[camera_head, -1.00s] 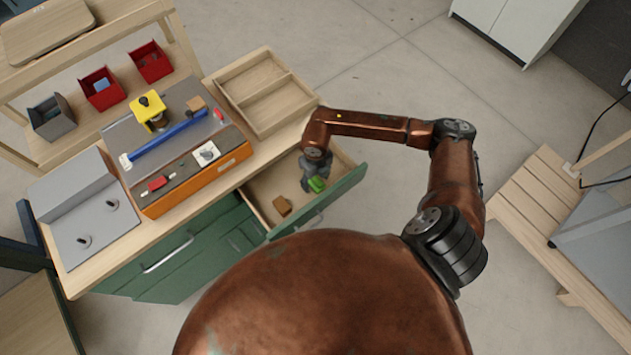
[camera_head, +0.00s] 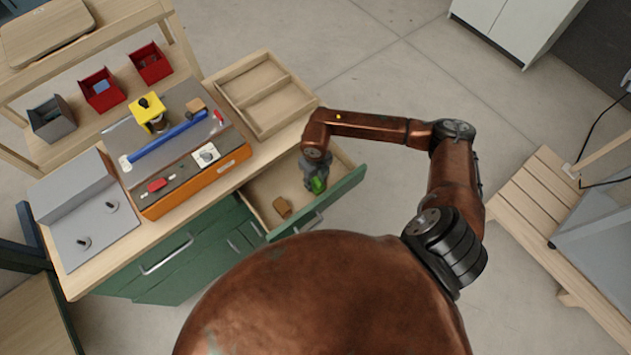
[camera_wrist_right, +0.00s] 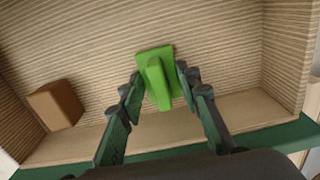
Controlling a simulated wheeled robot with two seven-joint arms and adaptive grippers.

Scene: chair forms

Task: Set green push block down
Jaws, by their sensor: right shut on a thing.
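The green push block (camera_head: 318,185) is at my right gripper (camera_head: 316,180), inside the open drawer (camera_head: 342,188) of the green cabinet. In the right wrist view, the block (camera_wrist_right: 158,78) has a flat plate with a raised bar and sits between the two fingers of my right gripper (camera_wrist_right: 158,88). The gripper is shut on it. The block is over the drawer's wooden floor; I cannot tell whether it touches the floor. My left gripper is not in view.
A brown wooden block (camera_head: 282,207) lies in the drawer, left of the gripper; it also shows in the wrist view (camera_wrist_right: 55,105). The drawer's green front (camera_wrist_right: 180,150) is close to the fingers. A divided wooden tray (camera_head: 262,92) stands on the worktop behind.

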